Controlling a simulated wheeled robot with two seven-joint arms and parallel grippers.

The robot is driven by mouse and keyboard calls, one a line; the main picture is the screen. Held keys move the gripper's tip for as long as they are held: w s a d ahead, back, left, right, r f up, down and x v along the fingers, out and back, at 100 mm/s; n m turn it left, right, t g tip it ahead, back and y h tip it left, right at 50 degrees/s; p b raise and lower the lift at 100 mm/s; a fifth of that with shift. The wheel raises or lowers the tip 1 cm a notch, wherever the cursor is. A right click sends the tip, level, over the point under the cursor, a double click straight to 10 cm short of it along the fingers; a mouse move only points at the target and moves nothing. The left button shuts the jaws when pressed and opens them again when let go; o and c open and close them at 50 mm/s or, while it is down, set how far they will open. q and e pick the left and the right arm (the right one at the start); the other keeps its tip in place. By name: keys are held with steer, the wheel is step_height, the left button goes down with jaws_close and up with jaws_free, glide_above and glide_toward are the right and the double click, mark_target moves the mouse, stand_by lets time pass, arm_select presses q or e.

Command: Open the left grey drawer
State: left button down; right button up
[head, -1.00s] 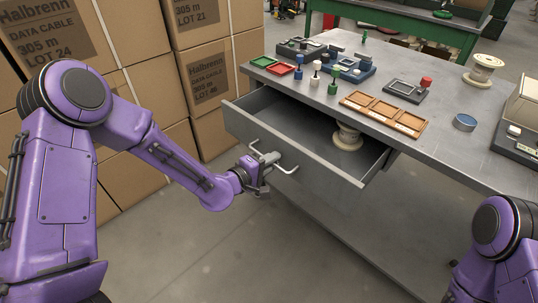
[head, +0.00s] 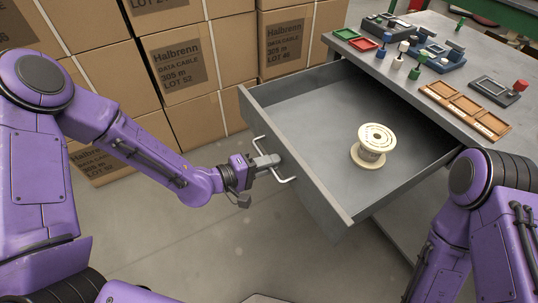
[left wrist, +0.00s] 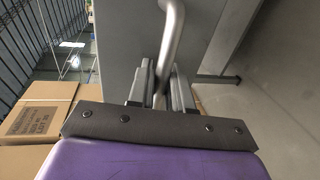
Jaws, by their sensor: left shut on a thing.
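The left grey drawer (head: 315,180) is pulled well out from the grey workbench. A pale wooden spool (head: 373,145) stands upright inside it, toward the right side. The drawer's bar handle (head: 284,180) is on its front face. My left gripper (head: 268,163) is shut on this handle. In the left wrist view, the handle (left wrist: 172,40) passes between the two fingers of my left gripper (left wrist: 160,85), with the grey drawer front (left wrist: 125,50) behind. My right arm shows at the lower right of the head view, but its gripper is out of frame.
Stacked cardboard boxes (head: 180,60) stand left of and behind the drawer. On the workbench (head: 415,80) are a wooden three-part tray (head: 465,112), red and green trays (head: 363,44) and small fixtures. Open floor (head: 200,245) lies in front of the drawer.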

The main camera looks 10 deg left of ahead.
arm_select(q)
steer(key=shift+s+a, duration=0.35)
steer(key=shift+s, duration=0.1)
steer(key=c, duration=1.2)
jaws_free()
steer(key=p+v, duration=0.1)
steer(key=v, duration=0.9)
steer(key=shift+s+a+p, duration=0.1)
steer(key=shift+a+p, duration=0.15)
steer(key=shift+p, duration=0.05)
